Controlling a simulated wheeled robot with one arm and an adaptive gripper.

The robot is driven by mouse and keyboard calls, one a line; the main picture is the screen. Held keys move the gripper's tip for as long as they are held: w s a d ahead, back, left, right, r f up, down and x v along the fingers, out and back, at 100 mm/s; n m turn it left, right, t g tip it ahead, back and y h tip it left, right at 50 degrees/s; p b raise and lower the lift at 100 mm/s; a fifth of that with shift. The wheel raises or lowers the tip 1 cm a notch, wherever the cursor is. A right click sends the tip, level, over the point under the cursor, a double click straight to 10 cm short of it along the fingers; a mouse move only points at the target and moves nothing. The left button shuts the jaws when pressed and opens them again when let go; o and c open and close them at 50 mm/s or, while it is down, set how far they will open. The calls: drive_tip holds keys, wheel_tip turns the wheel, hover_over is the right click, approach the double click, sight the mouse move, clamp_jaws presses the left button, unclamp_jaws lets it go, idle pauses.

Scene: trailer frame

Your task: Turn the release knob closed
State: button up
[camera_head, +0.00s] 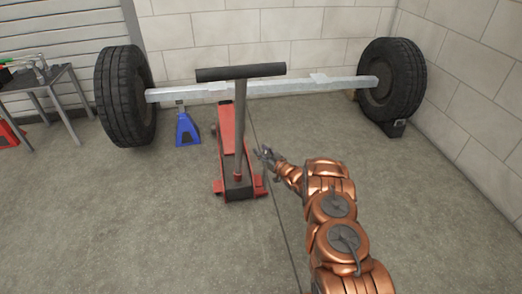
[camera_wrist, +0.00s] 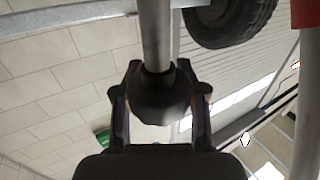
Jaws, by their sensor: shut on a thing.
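The red floor jack (camera_head: 228,142) stands on the floor under the axle, with an upright grey handle (camera_head: 241,125) and a black crossbar grip (camera_head: 241,72). My gripper (camera_head: 264,153) is just right of the handle's lower part. In the wrist view, my gripper (camera_wrist: 160,95) is shut on a dark faceted knob (camera_wrist: 158,105), one finger on each side. A grey rod (camera_wrist: 156,35) runs from the knob to the top of that view. In the head view the knob is too small and covered to make out. Its turn angle cannot be told.
A pale axle (camera_head: 300,87) joins a left tyre (camera_head: 124,95) and a right tyre (camera_head: 391,79). A blue jack stand (camera_head: 187,128) stands left of the jack. A metal table (camera_head: 42,80) is at far left. The floor right of my arm is clear.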

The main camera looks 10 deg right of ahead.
drive_tip(key=m+h+p, duration=0.1)
drive_tip(key=h, duration=0.1)
drive_tip(key=m+t+h, duration=0.1)
drive_tip(key=m+h, duration=0.1)
drive_tip(key=shift+d+t+p, duration=0.1)
drive_tip(key=shift+t+p, duration=0.2)
drive_tip(key=shift+p, duration=0.1)
drive_tip(key=shift+s+d+f+m+g+h+b, duration=0.1)
drive_tip(key=shift+d+m+g+h+b, duration=0.45)
drive_tip(key=shift+m+h, duration=1.55)
drive_tip(key=shift+s+d+m+g+h+b, duration=0.15)
drive_tip(key=shift+m+g+h+b, duration=0.7)
drive_tip(key=shift+h, duration=2.05)
drive_tip(key=shift+w+d+f+m+g+h+b, duration=0.15)
drive_tip(key=shift+d+m+h+b, duration=0.25)
drive_tip(key=shift+m+h+b, duration=1.35)
drive_tip(key=shift+s+r+m+g+h+p, duration=0.1)
drive_tip(key=shift+m+g+h+p, duration=0.1)
drive_tip(key=shift+h, duration=0.35)
drive_tip(key=shift+r+m+g+h+p, duration=0.1)
drive_tip(key=shift+h+p, duration=0.1)
drive_tip(key=shift+h, duration=0.3)
drive_tip(key=o, duration=0.9)
drive_tip(key=shift+c, duration=0.2)
drive_tip(key=shift+d, duration=0.1)
